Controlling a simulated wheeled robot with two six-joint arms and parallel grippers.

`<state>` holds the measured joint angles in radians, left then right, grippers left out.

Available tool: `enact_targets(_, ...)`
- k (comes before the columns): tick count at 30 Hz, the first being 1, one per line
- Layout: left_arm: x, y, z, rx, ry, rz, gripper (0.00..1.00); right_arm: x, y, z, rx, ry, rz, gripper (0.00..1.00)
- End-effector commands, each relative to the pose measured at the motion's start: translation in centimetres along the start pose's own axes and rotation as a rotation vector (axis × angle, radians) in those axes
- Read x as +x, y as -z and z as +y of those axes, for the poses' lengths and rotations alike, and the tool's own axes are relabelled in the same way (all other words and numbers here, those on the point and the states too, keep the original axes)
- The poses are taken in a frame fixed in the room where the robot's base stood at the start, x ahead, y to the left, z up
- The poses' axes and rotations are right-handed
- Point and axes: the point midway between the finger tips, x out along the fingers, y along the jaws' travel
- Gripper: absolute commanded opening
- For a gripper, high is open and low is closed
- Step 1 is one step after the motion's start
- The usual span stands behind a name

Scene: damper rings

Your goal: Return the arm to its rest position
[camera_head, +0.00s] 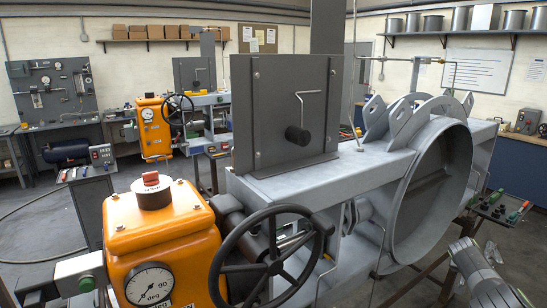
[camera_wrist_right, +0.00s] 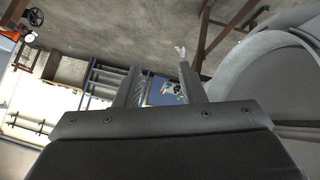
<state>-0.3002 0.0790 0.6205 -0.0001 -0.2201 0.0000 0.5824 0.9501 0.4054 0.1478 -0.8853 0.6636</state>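My right gripper (camera_wrist_right: 158,78) shows its two dark fingers in the right wrist view, spread apart with a clear gap and nothing between them. A small pale shape shows at the tip of the right-hand finger; I cannot tell what it is. The large grey damper ring (camera_head: 462,150) stands at the right of the machine in the head view. A curved grey rim (camera_wrist_right: 240,62) fills the right side of the wrist view, beside the fingers and apart from them. My left gripper is in neither view.
An orange actuator (camera_head: 160,235) with a gauge and a black handwheel (camera_head: 270,258) stands at the front left. A grey upright plate (camera_head: 285,110) with a knob rises from the frame. A tool bench (camera_head: 500,212) lies at right. Open floor (camera_head: 35,235) shows at left.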

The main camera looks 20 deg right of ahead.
Motion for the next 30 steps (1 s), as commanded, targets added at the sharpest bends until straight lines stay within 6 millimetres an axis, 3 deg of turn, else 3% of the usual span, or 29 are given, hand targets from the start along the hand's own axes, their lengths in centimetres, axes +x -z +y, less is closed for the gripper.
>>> enact_targets(3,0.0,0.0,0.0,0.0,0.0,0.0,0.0,3.8,-3.4,4.4,-0.208,-0.043,0.055,0.36)
enact_targets(12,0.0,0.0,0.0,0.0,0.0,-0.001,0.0,9.5,-11.3,15.0,-0.753,-0.095,0.152,0.36)
enact_targets(18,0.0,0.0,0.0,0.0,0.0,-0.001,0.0,11.0,-16.1,21.5,-1.076,-0.095,0.18,0.36)
enact_targets(24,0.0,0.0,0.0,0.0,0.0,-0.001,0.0,11.2,-20.2,27.0,-1.338,-0.074,0.19,0.36)
enact_targets(30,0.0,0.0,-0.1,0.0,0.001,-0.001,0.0,12.3,-31.2,23.2,-1.277,0.054,0.104,0.36)
